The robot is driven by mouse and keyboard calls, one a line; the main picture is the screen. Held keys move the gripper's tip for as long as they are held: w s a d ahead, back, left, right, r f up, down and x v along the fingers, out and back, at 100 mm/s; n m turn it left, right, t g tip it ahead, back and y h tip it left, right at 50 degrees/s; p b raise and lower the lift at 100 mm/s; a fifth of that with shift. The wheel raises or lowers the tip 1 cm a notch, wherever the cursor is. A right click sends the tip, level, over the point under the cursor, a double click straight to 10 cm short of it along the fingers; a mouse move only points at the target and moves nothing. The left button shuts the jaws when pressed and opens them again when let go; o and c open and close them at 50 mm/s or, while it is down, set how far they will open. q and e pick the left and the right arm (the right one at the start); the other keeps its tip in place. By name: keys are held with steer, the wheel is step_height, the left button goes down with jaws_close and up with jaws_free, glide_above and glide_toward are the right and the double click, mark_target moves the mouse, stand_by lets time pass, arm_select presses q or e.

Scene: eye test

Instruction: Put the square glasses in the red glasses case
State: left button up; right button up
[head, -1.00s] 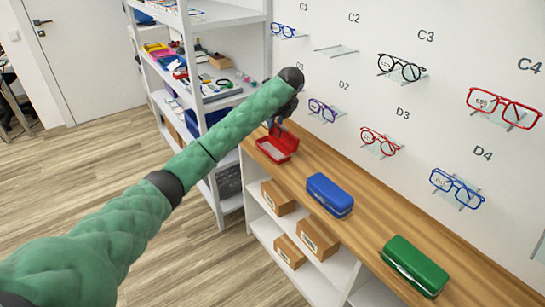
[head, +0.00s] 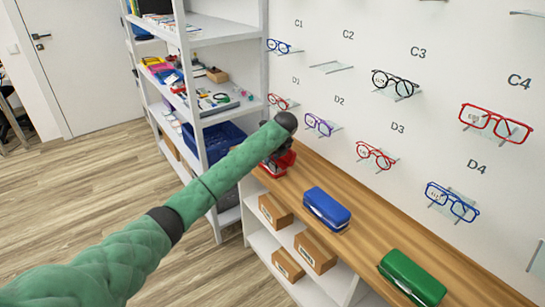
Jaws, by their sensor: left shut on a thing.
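The red glasses case (head: 268,172) stands open at the far left end of the wooden counter. My left arm comes in from the left, and its gripper (head: 283,152) points down at the case. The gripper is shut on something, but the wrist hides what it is. The gripper and arm cover part of the case and its inside. Glasses sit on wall holders: red-framed angular ones at C4 (head: 495,122), blue angular ones at D4 (head: 452,202), and round black ones at C3 (head: 395,83). The C2 holder (head: 331,68) is empty. My right gripper is not in view.
A blue case (head: 327,208) and a green case (head: 412,277) stand closed along the wooden counter (head: 365,240). Red glasses at D3 (head: 376,156) and purple ones at D2 (head: 319,125) hang just above it. A white shelf unit (head: 215,118) stands left of the counter.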

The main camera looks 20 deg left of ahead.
arm_select(q)
steer(key=o, duration=0.7)
steer(key=shift+o, duration=0.2)
steer(key=shift+d+r, duration=0.15)
steer(key=shift+r, duration=0.25)
steer(key=b+v, duration=0.1)
steer(key=v, duration=1)
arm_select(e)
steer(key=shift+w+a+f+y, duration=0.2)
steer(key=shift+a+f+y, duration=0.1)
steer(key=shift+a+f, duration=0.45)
arm_select(q)
steer(key=shift+s+d+r, duration=0.1)
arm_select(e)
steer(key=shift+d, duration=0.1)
